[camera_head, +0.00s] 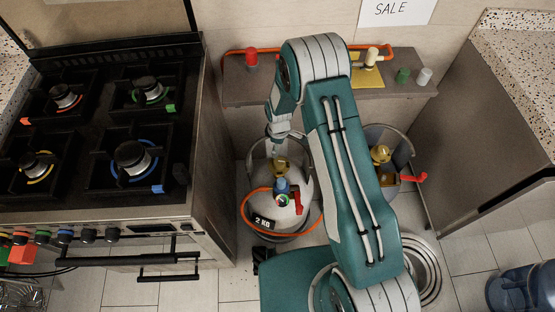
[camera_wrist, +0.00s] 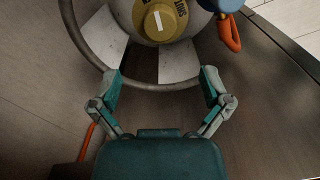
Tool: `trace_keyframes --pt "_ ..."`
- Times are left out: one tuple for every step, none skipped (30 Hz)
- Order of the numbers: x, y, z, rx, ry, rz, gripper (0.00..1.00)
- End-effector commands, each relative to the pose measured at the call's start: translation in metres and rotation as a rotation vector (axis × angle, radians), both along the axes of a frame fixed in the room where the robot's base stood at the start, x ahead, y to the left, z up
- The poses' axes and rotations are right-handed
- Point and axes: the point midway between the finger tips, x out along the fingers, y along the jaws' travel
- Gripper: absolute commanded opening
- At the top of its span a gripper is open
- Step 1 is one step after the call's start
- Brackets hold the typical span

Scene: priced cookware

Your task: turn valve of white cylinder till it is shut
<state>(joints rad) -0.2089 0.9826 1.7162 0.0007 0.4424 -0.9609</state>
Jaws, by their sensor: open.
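The white cylinder (camera_head: 291,190) stands on the floor right of the stove, with a "2 KG" label and an orange hose around it. Its yellow valve knob (camera_head: 281,164) is on top, with a blue fitting below. In the wrist view the yellow valve (camera_wrist: 164,22) shows at the top, with a white mark and the word "SHUT" on the yellow ring around it. My gripper (camera_wrist: 163,88) is open and empty, its two fingers apart, short of the valve. In the head view my wrist is above and behind the cylinder; the fingertips are hard to make out there.
A stove (camera_head: 110,130) stands on the left. A grey cylinder (camera_head: 385,158) with a yellow valve and red handle is at right. A shelf (camera_head: 330,92) with small coloured items runs behind. The cylinder's grey ring collar (camera_wrist: 150,86) lies near my fingers.

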Motion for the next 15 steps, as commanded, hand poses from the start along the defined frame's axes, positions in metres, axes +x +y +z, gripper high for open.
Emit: trace_keyframes --pt "0.000 0.000 -0.004 0.000 0.000 0.000 0.97" --pt "0.000 0.000 -0.007 0.000 0.000 0.000 0.97" --pt "0.000 0.000 -0.012 -0.001 0.001 0.000 0.97" --pt "0.000 0.000 -0.016 0.000 0.002 0.000 0.97" --pt "0.000 0.000 -0.021 0.000 0.002 -0.001 0.97" --pt "-0.001 0.000 -0.029 -0.001 0.004 -0.001 0.97" --pt "-0.001 0.000 -0.034 -0.001 0.003 -0.001 0.97" --pt "-0.001 0.000 -0.040 -0.001 0.003 -0.001 0.97" --pt "0.000 0.000 -0.047 -0.001 0.003 -0.001 0.97" --pt "-0.001 0.000 -0.053 -0.002 0.004 -0.001 0.97" --pt "-0.001 0.000 -0.059 -0.001 0.003 -0.001 0.97" --pt "0.000 0.000 -0.066 -0.001 0.003 -0.001 0.97" --pt "0.000 0.000 -0.071 -0.001 0.003 -0.001 0.97" --pt "-0.001 0.000 -0.076 -0.001 0.003 -0.001 0.97" --pt "-0.001 0.000 -0.082 -0.001 0.003 -0.001 0.97"
